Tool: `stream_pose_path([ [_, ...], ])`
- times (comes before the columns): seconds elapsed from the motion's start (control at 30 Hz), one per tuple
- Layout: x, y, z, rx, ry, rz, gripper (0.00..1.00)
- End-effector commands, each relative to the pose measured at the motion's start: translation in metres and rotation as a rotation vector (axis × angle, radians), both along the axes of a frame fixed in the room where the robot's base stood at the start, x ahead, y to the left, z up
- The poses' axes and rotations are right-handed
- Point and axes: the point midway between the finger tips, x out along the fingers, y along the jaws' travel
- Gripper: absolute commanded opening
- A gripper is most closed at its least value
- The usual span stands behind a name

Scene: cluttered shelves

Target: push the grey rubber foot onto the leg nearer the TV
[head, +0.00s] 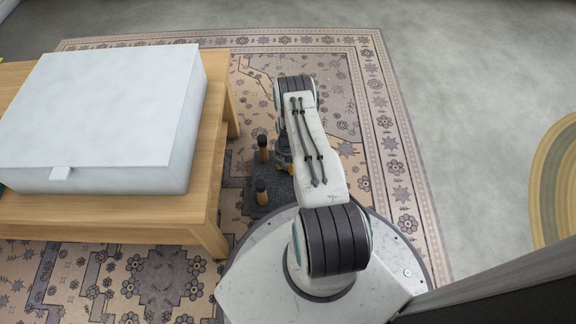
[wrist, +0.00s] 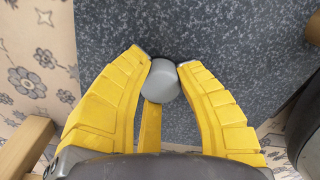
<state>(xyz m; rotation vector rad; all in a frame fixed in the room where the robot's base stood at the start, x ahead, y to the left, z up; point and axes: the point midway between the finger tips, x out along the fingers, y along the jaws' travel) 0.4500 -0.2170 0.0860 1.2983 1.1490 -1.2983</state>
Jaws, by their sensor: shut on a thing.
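In the wrist view my gripper (wrist: 163,62) has its yellow fingers closed on the sides of a grey rubber foot (wrist: 163,82), a short rounded cylinder. A dark speckled slab (wrist: 220,40) lies beneath it. A narrow yellow strip shows below the foot; I cannot tell whether it is a leg or part of my gripper. In the head view the slab (head: 277,187) lies on the rug, with two short upright wooden legs with dark tops, one farther (head: 263,155) and one closer (head: 262,197). My arm hides most of the gripper there, and the foot.
A wooden table (head: 115,222) with a large white box (head: 105,110) stands close on the left. A patterned rug (head: 395,160) lies under the slab. A round woven mat (head: 556,180) is at right. A dark edge crosses the lower right. The grey floor beyond the rug is clear. No TV is recognisable.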

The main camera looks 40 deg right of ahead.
Motion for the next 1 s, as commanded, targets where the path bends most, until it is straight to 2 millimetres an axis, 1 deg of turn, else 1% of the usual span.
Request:
stream_pose_path([
  [0.1, 0.000, 0.000, 0.007, 0.000, 0.000, 0.000, 0.00],
  [1.0, 0.000, 0.000, 0.045, 0.000, 0.000, 0.000, 0.00],
])
